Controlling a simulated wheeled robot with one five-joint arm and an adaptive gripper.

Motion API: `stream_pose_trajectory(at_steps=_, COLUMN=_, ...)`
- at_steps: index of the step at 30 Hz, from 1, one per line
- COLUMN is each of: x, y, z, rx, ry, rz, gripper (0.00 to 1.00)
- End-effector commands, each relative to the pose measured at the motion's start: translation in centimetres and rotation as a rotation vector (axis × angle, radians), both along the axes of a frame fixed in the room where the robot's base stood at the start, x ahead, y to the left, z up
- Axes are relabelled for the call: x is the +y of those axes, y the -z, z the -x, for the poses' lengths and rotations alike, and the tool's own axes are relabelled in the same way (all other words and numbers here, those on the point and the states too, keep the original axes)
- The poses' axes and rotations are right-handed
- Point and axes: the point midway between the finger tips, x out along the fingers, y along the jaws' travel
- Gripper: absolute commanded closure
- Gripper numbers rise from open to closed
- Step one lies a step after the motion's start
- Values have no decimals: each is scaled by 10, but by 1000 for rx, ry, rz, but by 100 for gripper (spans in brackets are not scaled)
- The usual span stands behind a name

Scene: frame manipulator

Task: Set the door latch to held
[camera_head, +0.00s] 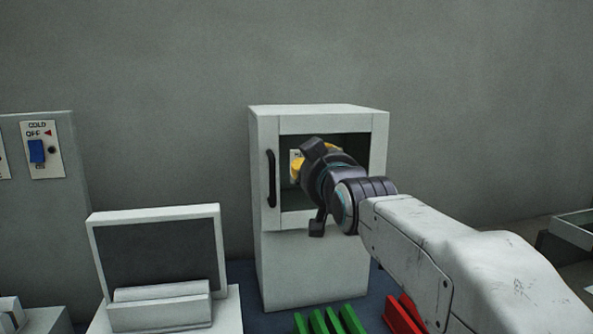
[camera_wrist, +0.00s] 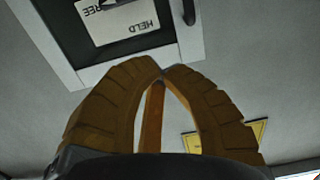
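The white cabinet (camera_head: 312,268) stands against the wall, with a dark recessed window in its door. A pale latch plate (camera_head: 296,156) shows in part inside the window, mostly hidden behind my gripper (camera_head: 298,170). In the wrist view the plate (camera_wrist: 122,22) is upside down at the top, reading HELD and part of FREE. A dark piece (camera_wrist: 108,3) at the picture's top edge may be the latch lever; its setting cannot be told. My gripper's brown fingers (camera_wrist: 162,74) meet at their tips, with nothing visibly held, apart from the plate in the picture.
A black door handle (camera_head: 271,178) is on the cabinet's left side. A switch panel (camera_head: 42,150) marked COLD and OFF stands far left. A screen-like box (camera_head: 158,256) is at front left. Green bars (camera_head: 331,320) and red bars (camera_head: 403,315) lie in front of the cabinet.

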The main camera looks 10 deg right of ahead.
Motion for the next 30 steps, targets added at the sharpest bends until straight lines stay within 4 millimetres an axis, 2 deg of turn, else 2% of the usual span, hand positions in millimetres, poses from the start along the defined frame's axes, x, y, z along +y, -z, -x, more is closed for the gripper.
stream_pose_trajectory(at_steps=8, x=0, y=0, z=-1, rx=3, ry=0, rz=0, gripper=100)
stream_pose_trajectory(at_steps=13, x=0, y=1, z=-13, rx=6, ry=0, rz=0, gripper=100)
stream_pose_trajectory(at_steps=30, x=0, y=4, z=-101, rx=5, ry=0, rz=0, gripper=100)
